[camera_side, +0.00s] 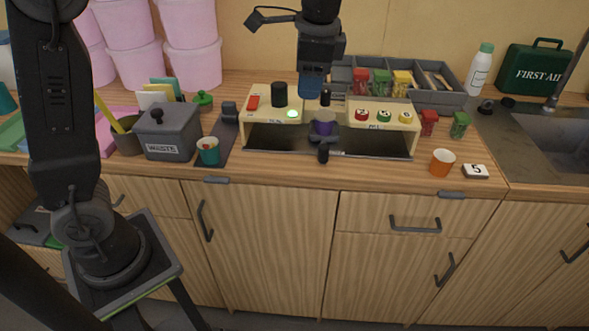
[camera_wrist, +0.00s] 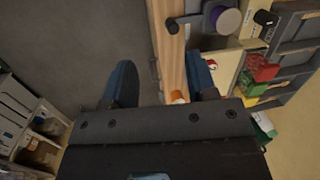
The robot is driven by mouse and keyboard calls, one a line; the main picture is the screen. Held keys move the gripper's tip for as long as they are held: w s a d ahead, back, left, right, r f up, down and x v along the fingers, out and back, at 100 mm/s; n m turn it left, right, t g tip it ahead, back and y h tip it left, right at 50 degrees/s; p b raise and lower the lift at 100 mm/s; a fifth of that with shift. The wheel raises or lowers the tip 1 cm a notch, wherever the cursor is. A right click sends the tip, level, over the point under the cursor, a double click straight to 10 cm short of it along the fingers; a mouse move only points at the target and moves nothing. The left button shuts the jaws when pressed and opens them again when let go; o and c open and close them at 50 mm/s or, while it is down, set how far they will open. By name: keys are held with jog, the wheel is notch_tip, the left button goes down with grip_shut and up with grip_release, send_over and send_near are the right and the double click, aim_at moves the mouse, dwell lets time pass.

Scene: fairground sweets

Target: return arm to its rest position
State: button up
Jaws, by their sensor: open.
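My gripper (camera_side: 311,86) hangs from the top of the side view, its blue fingers pointing down in front of the cream machine's top. In the wrist view my gripper (camera_wrist: 161,82) has its two blue fingers wide apart, with nothing held between them. The floor and the counter's front edge (camera_wrist: 170,60) show beyond the fingers. The arm is raised clear of the counter top. How far it stands from the machine is hard to judge.
Nearby are a waste bin (camera_side: 172,135), a teal cup (camera_side: 208,151), an orange cup (camera_side: 442,162) and a number 5 block (camera_side: 475,171). A grey crate (camera_side: 455,98) stands behind. The front counter strip is mostly clear.

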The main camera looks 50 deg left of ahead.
jog(key=s+a+f+n+t+h, duration=0.1)
jog(key=s+n, duration=0.3)
jog(key=s, duration=0.6)
jog(key=s+a+f+n+t+h, duration=0.1)
jog(key=s+f+n+t, duration=0.2)
jog(key=s, duration=0.7)
jog(key=shift+a+f+n+t, duration=0.3)
jog(key=shift+f+n+t, duration=0.05)
jog(key=shift+n+t, duration=0.25)
